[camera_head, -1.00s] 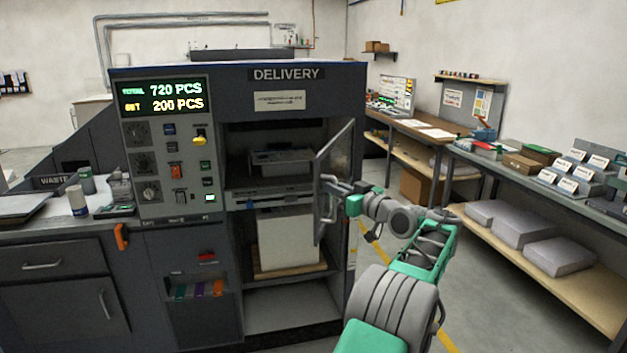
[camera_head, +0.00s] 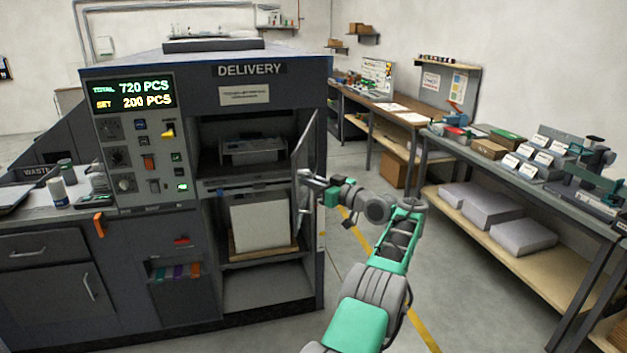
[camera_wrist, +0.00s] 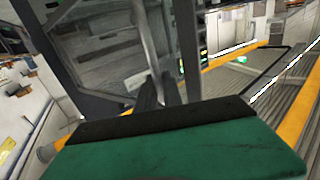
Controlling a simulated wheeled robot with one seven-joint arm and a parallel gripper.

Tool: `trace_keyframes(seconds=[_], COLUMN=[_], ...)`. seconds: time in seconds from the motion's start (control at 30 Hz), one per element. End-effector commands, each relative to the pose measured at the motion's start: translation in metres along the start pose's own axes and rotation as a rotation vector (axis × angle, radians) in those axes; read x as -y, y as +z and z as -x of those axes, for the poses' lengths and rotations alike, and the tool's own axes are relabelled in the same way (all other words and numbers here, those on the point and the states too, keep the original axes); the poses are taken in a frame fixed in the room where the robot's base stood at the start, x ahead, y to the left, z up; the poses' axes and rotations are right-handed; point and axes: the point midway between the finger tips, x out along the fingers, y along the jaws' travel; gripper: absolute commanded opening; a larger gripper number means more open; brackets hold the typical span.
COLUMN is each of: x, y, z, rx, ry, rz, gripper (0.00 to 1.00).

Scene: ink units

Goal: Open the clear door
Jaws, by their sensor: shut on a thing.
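The clear door (camera_head: 308,150) is a transparent panel in a dark frame, hinged at the right side of the delivery unit's opening. It stands swung outward, with the bay behind it exposed. My gripper (camera_head: 304,183) is at the door's outer edge, shut on its upright handle (camera_head: 301,205). In the wrist view my gripper's dark fingers (camera_wrist: 158,92) close around a grey upright bar (camera_wrist: 150,45), with the machine's interior behind. The exact finger contact is small and partly hidden.
The dark delivery machine (camera_head: 250,100) has a control panel (camera_head: 137,145) at left and a paper stack (camera_head: 262,225) in its bay. A workbench (camera_head: 470,150) with boxes and tools runs along the right. Open floor (camera_head: 480,300) lies between machine and bench.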

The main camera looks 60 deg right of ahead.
Motion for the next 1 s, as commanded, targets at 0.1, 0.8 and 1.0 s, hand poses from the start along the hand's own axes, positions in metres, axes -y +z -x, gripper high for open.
trace_keyframes(seconds=[0.1, 0.8, 1.0], x=[-0.001, -0.002, -0.003], y=[-0.007, -0.002, 0.001], z=[0.000, 0.003, 0.030], rx=[-0.007, -0.002, -0.003], ry=[0.004, 0.005, 0.008], rz=[0.008, 0.003, 0.003], gripper=[0.00, 0.33, 0.33])
